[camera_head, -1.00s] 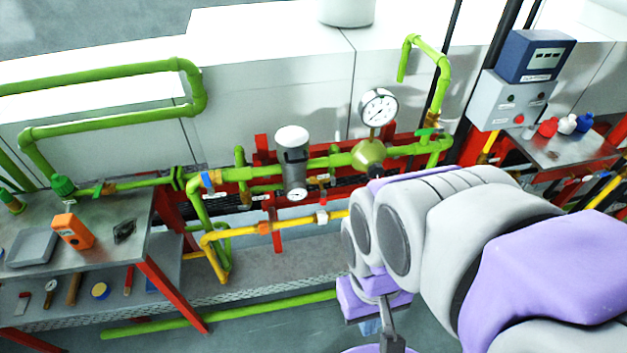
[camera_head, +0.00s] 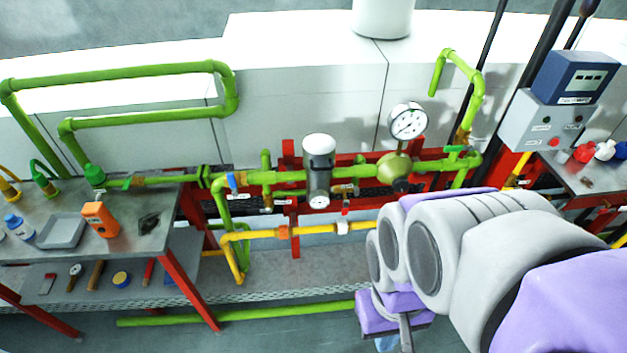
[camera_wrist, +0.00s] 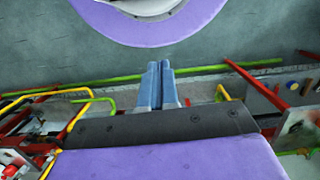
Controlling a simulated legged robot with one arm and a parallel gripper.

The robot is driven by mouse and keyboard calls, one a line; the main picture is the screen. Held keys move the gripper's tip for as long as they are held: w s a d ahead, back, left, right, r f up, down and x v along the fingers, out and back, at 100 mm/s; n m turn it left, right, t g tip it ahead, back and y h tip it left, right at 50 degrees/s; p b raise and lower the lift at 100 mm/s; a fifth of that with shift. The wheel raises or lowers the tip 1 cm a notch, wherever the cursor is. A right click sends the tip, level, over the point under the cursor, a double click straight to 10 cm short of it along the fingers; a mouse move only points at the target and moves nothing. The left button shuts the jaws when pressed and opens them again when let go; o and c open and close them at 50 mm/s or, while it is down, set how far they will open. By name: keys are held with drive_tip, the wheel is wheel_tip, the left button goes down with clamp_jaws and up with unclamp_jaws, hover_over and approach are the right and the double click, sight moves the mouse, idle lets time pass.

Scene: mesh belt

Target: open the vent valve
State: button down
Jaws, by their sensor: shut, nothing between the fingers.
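The green pipe run has several small valves, and I cannot read which is the vent valve. A green-handled valve (camera_head: 455,149) sits at the foot of the hooked upright pipe (camera_head: 470,85) at right. A blue-handled valve (camera_head: 232,183) is left of the grey filter housing (camera_head: 318,170). A red-handled valve (camera_head: 345,207) hangs below the pipe, right of that housing. Another green handle (camera_head: 128,183) is at the far left. My gripper (camera_wrist: 160,68) is shut and empty in the wrist view, pointing at the floor. In the head view its blue fingers show only partly, low and apart from the pipes.
A round gauge (camera_head: 408,121) stands on the pipe. A yellow pipe (camera_head: 262,233) runs below. A steel bench (camera_head: 150,225) with tools is at left. A control box (camera_head: 545,120) is at right, beside a second bench (camera_head: 580,180). My arm covers the lower right.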

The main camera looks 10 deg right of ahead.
drive_tip(key=shift+d, duration=0.45)
